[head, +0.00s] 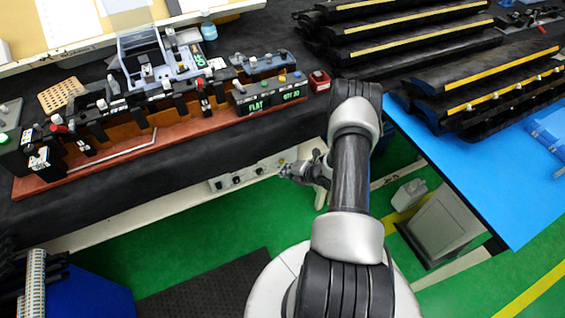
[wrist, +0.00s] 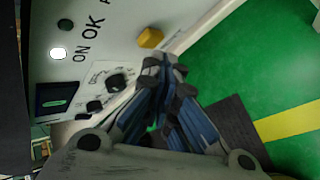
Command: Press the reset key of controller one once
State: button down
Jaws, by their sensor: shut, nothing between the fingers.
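My gripper (head: 284,172) is shut and empty, below the bench's front edge in the head view. Its closed fingertips also show in the wrist view (wrist: 166,66). They appear in front of a pale control panel (wrist: 115,20); contact cannot be told. The panel carries "ON" and "OK" markings, a lit white lamp (wrist: 58,53), a dark lamp (wrist: 65,24), a yellow part (wrist: 150,38), a black knob (wrist: 117,82) and a dark display window (wrist: 62,97). The same panel seems to show small in the head view (head: 222,183). No "reset" or controller number is readable.
On the bench, a black unit with green displays (head: 262,104) and coloured buttons stands beside a red box (head: 319,80). Black trim parts (head: 480,85) lie on a blue-topped table (head: 500,190) at right. A grey bin (head: 445,225) stands below. Green floor is open under the bench.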

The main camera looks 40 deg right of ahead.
jog(key=shift+s+a, duration=0.1)
jog(key=shift+s, duration=0.2)
jog(key=s, duration=0.2)
jog(key=s+a+p, duration=0.1)
jog(key=s, duration=0.1)
jog(key=shift+s, duration=0.35)
dwell(0.9)
